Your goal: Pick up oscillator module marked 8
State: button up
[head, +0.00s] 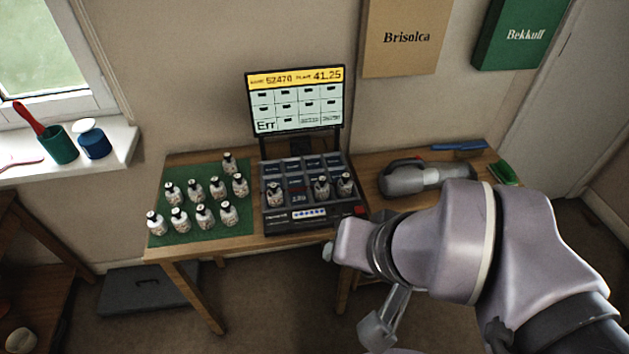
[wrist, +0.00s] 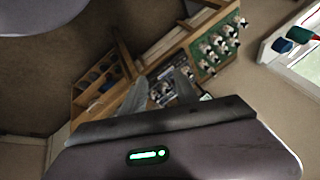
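Several small white oscillator modules with dark tops stand upright on a green mat (head: 218,169) at the table's left, one of them at the front left (head: 156,223). Three more stand in the dark console (head: 290,227), at its left (head: 275,195), centre right (head: 321,188) and right (head: 345,183). Their marks are too small to read, so I cannot tell which is marked 8. In the wrist view, my gripper (wrist: 160,90) has its two grey fingers apart with nothing visible between them. It is away from the modules, which look small and distant beyond it.
A screen (head: 295,100) behind the console shows "Err". A grey handheld device (head: 411,179), a blue item (head: 459,146) and a green brush (head: 503,173) lie on the table's right. Pots stand on the windowsill (head: 108,154). My arm covers the right foreground.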

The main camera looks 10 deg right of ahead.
aim_at(274, 194)
jog(key=i+u, duration=0.3)
jog(key=i, duration=0.15)
jog(key=i+l+u, duration=0.15)
jog(key=i+u, duration=0.15)
jog(key=i, duration=0.1)
